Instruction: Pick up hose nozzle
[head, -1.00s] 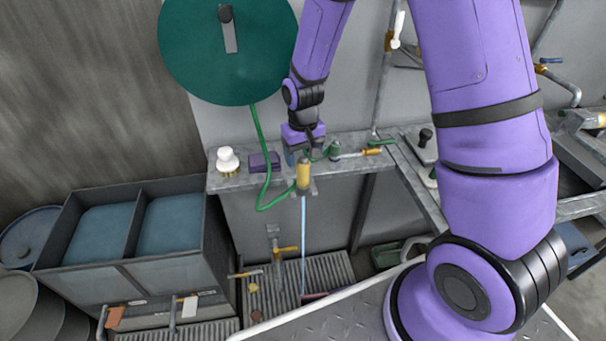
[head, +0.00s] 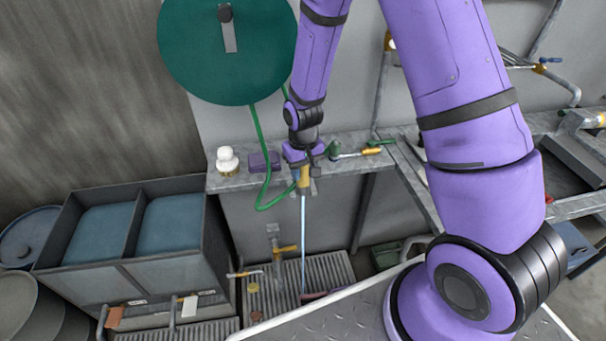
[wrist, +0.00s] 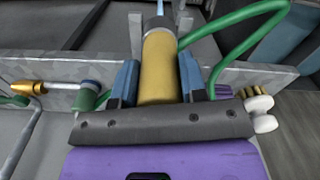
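The hose nozzle (head: 304,179) is a yellow cylinder at the front edge of the grey shelf, with a green hose (head: 258,150) joined to it. A thin pale blue stream (head: 303,240) runs straight down from it. My gripper (wrist: 160,80) is at the nozzle, and in the wrist view its two blue fingers stand on either side of the yellow nozzle (wrist: 159,68). The fingers look open around it, with little gap; contact is not clear. In the head view my gripper partly hides the nozzle's upper part.
A yellow-handled tool (head: 362,152) lies to the right. A green reel (head: 228,50) hangs above. Blue-filled tanks (head: 170,222) stand lower left.

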